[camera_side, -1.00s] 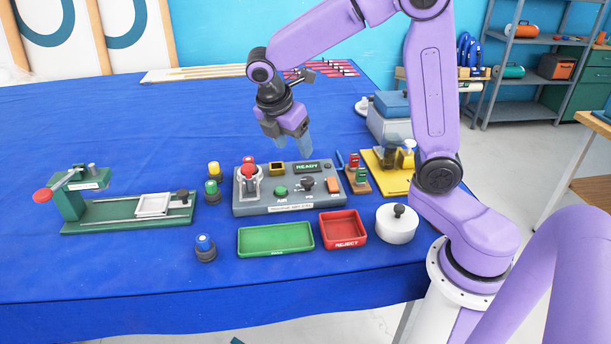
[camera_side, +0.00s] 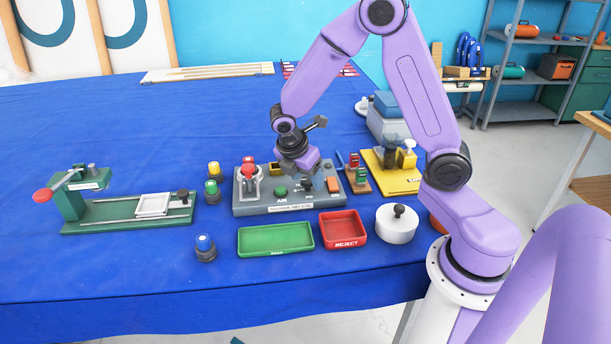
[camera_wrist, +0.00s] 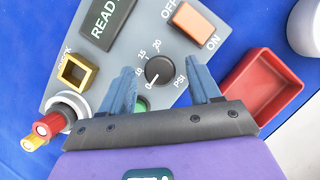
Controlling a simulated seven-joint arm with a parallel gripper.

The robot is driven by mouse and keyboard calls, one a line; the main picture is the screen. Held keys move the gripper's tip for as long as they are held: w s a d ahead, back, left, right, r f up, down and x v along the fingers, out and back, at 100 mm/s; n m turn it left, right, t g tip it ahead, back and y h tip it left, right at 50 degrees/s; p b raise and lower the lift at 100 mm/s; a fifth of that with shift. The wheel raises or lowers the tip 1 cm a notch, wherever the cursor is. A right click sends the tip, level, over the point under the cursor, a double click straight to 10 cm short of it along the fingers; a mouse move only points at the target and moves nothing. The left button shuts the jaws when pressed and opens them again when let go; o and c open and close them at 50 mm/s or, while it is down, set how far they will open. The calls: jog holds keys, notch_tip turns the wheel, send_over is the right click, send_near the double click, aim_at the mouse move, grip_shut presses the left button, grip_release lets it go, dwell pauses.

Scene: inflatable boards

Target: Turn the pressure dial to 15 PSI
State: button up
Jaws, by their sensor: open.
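The pressure dial (camera_wrist: 158,71) is a round black knob on the grey control panel (camera_side: 250,208), with a printed scale up to 20 and the word PSI beside it in the wrist view. Its pale mark appears to point to the lower left, near the 0; the 15 is above the knob. My gripper (camera_wrist: 162,68) is open, with one blue finger on each side of the knob and a gap to it. In the side view my gripper (camera_side: 305,176) is low over the panel's right part and mostly hides the dial. Whether the fingertips reach knob height is unclear.
The panel also carries an orange OFF/ON switch (camera_wrist: 192,20), a READY display (camera_wrist: 107,20), a yellow-framed socket (camera_wrist: 77,70), a red-topped lever (camera_side: 249,172) and a green button (camera_side: 281,191). A red REJECT tray (camera_side: 343,229) and a green tray (camera_side: 275,238) lie in front.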

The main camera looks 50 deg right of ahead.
jog(key=c, duration=1)
jog(key=m+g, duration=0.1)
jog(key=m, duration=0.3)
jog(key=shift+w+m+g, duration=0.2)
jog(key=shift+m+g, duration=0.2)
jog(key=m+g+y, duration=0.1)
jog(key=m, duration=0.2)
jog(key=shift+w+d+m, duration=0.1)
jog(key=shift+m, duration=0.2)
jog(key=m, duration=0.2)
jog(key=m+g+y, duration=0.1)
jog(key=m, duration=0.1)
jog(key=shift+w+d+m, duration=0.1)
jog(key=shift+d+m, duration=0.05)
jog(key=shift+m, duration=0.15)
jog(key=m+y, duration=0.1)
jog(key=m, duration=0.1)
jog(key=m+y, duration=0.1)
jog(key=m, duration=0.1)
jog(key=shift+d+m+g, duration=0.15)
jog(key=shift+m+g, duration=0.15)
jog(key=shift+g, duration=0.1)
